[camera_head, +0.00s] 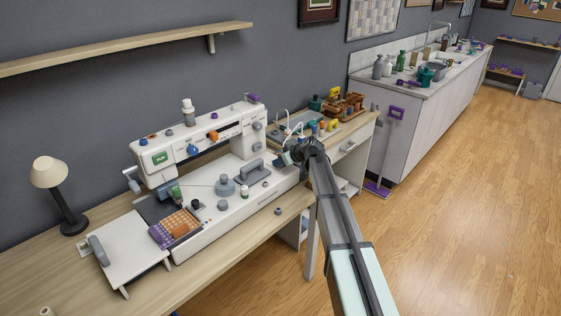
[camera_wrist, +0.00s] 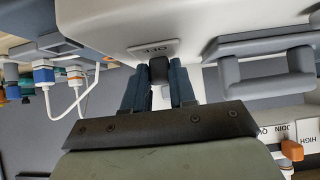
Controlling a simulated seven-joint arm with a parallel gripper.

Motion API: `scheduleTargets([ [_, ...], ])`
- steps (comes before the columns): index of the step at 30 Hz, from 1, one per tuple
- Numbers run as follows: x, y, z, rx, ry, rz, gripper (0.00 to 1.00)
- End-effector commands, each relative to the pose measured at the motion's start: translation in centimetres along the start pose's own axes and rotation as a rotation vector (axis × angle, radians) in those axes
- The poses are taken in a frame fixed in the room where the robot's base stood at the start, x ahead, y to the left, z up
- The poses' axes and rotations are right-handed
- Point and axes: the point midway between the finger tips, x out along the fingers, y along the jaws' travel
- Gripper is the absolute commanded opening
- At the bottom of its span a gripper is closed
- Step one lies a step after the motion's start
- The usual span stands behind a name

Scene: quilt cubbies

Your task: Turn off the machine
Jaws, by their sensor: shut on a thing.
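The machine is a long white sewing machine (camera_head: 200,142) with a raised arm, on the wooden table. Its white body also fills the top of the wrist view (camera_wrist: 130,22). My gripper (camera_head: 288,158) is at the machine's right end. In the wrist view my gripper (camera_wrist: 159,80) has its two dark blue fingers on either side of a small black switch (camera_wrist: 159,68), shut on it. A small label (camera_wrist: 153,50) with upside-down lettering sits beside the switch. The switch is hidden in the head view, so its setting cannot be told.
A grey handle (camera_wrist: 265,68) is close beside my fingers. White cables (camera_wrist: 75,95) run to plugs on the other side. An orange lever (camera_wrist: 292,150) sits by printed labels. A small side table (camera_head: 345,135) with tools adjoins the machine's table, and a lamp (camera_head: 55,190) stands far left.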

Motion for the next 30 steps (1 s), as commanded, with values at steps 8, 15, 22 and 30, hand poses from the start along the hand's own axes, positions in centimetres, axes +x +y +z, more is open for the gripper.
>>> scheduleTargets([
  [8,0.0,0.0,0.0,0.001,0.0,0.0,0.31],
  [15,0.0,0.0,0.0,0.0,-0.001,0.0,0.51],
  [22,-0.1,0.0,0.0,0.0,-0.001,0.0,0.51],
  [30,-3.1,-0.1,0.1,0.0,0.0,0.002,0.51],
])
